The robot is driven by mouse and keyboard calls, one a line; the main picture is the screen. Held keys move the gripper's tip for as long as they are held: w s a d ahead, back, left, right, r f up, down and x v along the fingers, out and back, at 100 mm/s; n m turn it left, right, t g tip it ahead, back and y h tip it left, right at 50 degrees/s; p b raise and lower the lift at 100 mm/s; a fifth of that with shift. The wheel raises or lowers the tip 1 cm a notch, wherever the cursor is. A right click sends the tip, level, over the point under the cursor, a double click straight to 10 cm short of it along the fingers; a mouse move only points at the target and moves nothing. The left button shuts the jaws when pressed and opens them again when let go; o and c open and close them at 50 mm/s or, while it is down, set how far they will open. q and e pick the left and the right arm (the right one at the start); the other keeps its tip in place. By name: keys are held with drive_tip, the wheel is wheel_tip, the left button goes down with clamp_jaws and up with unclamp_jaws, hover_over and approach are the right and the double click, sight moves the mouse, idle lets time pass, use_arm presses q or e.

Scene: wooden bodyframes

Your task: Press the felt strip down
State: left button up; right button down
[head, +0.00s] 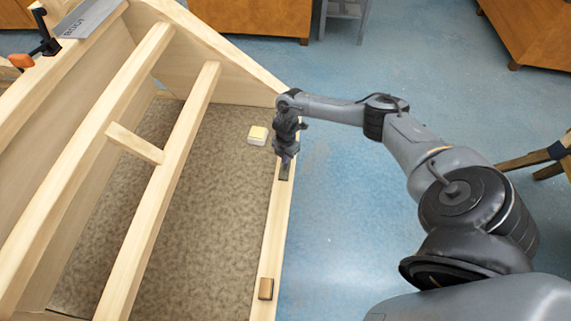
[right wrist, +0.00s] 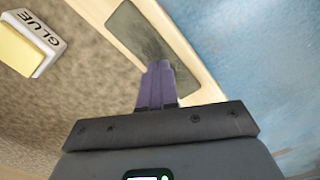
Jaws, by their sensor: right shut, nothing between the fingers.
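The felt strip (right wrist: 148,42) is a dark grey-green rectangle lying along the light wooden rail. In the head view the felt strip (head: 284,170) shows only in part, just below my right gripper (head: 286,156). In the right wrist view the purple fingers of my right gripper (right wrist: 158,70) are together and empty. The wooden rail (head: 276,222) is the right side of the bodyframe. My left gripper is not in view.
A white and yellow glue box (head: 257,135) stands on the brown panel left of the rail; it also shows in the right wrist view (right wrist: 28,45). A small brown block (head: 265,288) sits on the rail's near end. Wooden beams (head: 160,190) cross the left.

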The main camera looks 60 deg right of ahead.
drive_tip(key=shift+f, duration=0.4)
drive_tip(key=shift+f+b, duration=0.4)
drive_tip(key=shift+b, duration=0.15)
idle(0.8)
drive_tip(key=shift+r+p, duration=0.8)
wheel_tip(320, 180, up, 6)
drive_tip(key=p, duration=0.5)
drive_tip(key=shift+f, duration=0.25)
drive_tip(key=shift+a+f, duration=0.1)
